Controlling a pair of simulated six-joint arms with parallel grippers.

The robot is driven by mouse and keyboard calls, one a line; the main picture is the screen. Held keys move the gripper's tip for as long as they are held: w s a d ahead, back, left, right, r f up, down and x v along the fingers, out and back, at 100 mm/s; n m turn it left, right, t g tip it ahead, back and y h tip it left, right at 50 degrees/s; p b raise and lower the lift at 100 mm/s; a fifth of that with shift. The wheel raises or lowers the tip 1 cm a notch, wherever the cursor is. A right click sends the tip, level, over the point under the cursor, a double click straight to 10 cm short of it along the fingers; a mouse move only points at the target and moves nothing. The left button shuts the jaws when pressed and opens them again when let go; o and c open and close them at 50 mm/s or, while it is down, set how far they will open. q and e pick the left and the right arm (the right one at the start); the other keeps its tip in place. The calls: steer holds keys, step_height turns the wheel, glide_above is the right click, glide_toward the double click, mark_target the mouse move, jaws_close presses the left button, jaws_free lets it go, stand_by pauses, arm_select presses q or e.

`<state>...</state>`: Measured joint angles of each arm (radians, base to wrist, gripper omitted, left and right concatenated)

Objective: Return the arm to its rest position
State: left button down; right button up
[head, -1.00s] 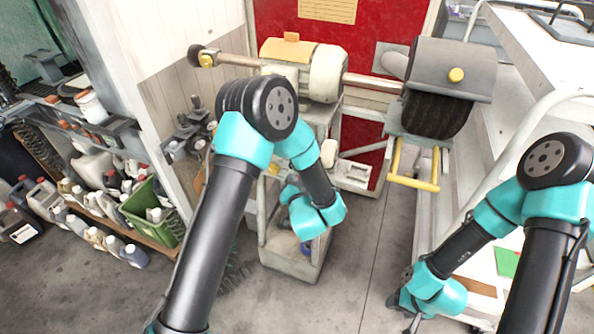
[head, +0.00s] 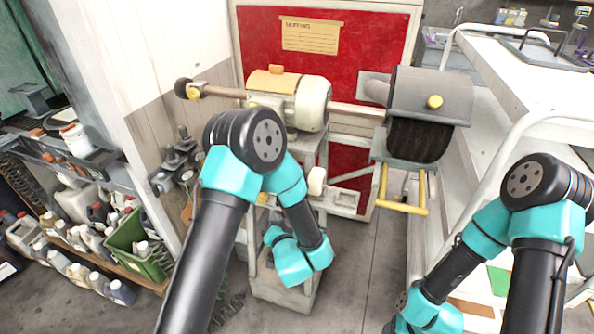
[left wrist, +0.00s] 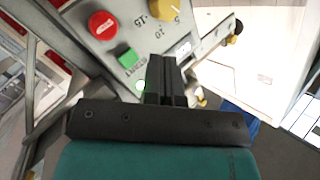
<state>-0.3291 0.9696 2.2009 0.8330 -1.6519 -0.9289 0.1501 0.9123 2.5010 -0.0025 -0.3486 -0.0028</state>
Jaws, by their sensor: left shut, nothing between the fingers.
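My left arm reaches over the buffing machine's pedestal in the head view, its teal wrist (head: 300,262) low in front of the grey pedestal (head: 290,293). The fingers are hidden behind the wrist there. In the left wrist view my left gripper (left wrist: 167,78) has its black fingers together with nothing between them. They point at a control panel (left wrist: 128,22) with a red button (left wrist: 103,25), a green button (left wrist: 128,59) and a yellow knob (left wrist: 172,6). I cannot tell whether they touch it. My right arm bends down at the lower right, and its fingers are cut off by the bottom edge.
The buffing machine (head: 295,104) carries a dark brush wheel (head: 418,140) under a grey hood (head: 430,95). A yellow bar (head: 402,208) hangs below. A white cart (head: 530,95) stands at right, shelves with bottles and a green crate (head: 135,246) at left. Grey floor shows between.

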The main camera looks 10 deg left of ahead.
arm_select(q)
steer(key=s+a+f+n+g+h, duration=0.1)
steer(key=s+a+f+g+h, duration=0.15)
steer(key=f, duration=0.35)
steer(key=s+a+f+g+h, duration=0.1)
steer(key=s+f+g+h, duration=0.2)
steer(key=f, duration=0.4)
steer(key=s+a+f+n+g+h, duration=0.1)
steer(key=s+f+g+h, duration=0.2)
steer(key=s, duration=0.4)
steer(key=s+a+f+n+g+h, duration=0.1)
steer(key=s+f+g+h, duration=0.2)
steer(key=s+g, duration=0.2)
steer(key=s, duration=0.2)
steer(key=shift+s, duration=0.35)
